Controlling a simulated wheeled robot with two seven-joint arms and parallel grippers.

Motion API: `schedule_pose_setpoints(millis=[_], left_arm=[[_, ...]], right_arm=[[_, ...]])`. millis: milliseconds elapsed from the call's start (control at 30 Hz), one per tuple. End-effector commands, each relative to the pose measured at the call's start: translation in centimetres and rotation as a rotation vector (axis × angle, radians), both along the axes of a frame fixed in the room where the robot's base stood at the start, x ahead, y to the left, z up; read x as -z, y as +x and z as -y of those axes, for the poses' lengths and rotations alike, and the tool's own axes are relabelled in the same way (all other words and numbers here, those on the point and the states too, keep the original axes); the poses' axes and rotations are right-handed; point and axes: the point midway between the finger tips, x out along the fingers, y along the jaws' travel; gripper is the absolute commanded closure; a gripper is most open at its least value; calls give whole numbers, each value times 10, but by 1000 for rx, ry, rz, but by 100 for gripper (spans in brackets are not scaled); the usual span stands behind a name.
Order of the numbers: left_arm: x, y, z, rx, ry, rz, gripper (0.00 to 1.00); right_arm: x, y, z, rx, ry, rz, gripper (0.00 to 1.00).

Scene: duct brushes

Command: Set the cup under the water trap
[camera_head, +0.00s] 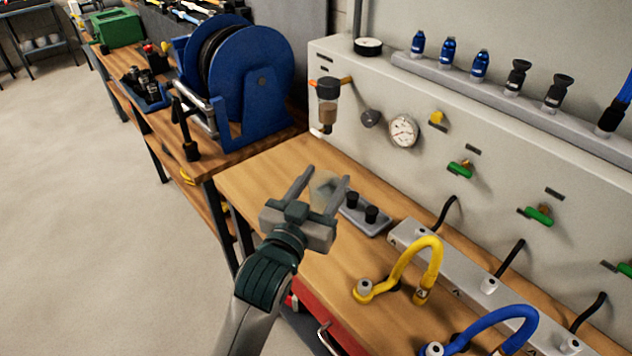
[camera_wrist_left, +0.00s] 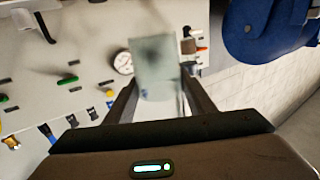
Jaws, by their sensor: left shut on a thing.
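My left gripper (camera_head: 327,180) is shut on a clear, slightly cloudy cup (camera_head: 324,190) and holds it above the wooden bench. In the left wrist view the cup (camera_wrist_left: 156,66) sits between the two fingers of my left gripper (camera_wrist_left: 160,95). The water trap (camera_head: 327,108), with a dark cap, a clear bowl with brown content and an orange lever, hangs on the left end of the grey panel. The cup is in front of the trap and lower in the head view, apart from it. In the wrist view the cup appears to hide part of the trap. My right gripper is not in view.
A round gauge (camera_head: 403,131) and a dark knob (camera_head: 370,118) are on the panel. A grey block with two black knobs (camera_head: 366,212) lies right of the cup. A yellow hose (camera_head: 410,262) and blue reel (camera_head: 250,80) flank the space. Bare bench (camera_head: 262,170) shows below the trap.

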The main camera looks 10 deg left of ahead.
Motion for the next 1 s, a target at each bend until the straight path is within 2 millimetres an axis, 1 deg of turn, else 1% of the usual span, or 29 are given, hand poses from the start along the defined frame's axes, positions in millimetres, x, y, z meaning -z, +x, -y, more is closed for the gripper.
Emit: schedule_pose_setpoints(millis=[267, 733, 867, 1000], left_arm=[[0, 0, 0, 0, 0, 0, 76], [1, -1, -1, -2, -1, 0, 76], [5, -6, -5, -10, -6, -1, 76], [16, -19, -17, -30, -15, -4, 76]], right_arm=[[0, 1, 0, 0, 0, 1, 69], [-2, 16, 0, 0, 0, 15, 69], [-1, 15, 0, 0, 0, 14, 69], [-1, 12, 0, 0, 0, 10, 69]])
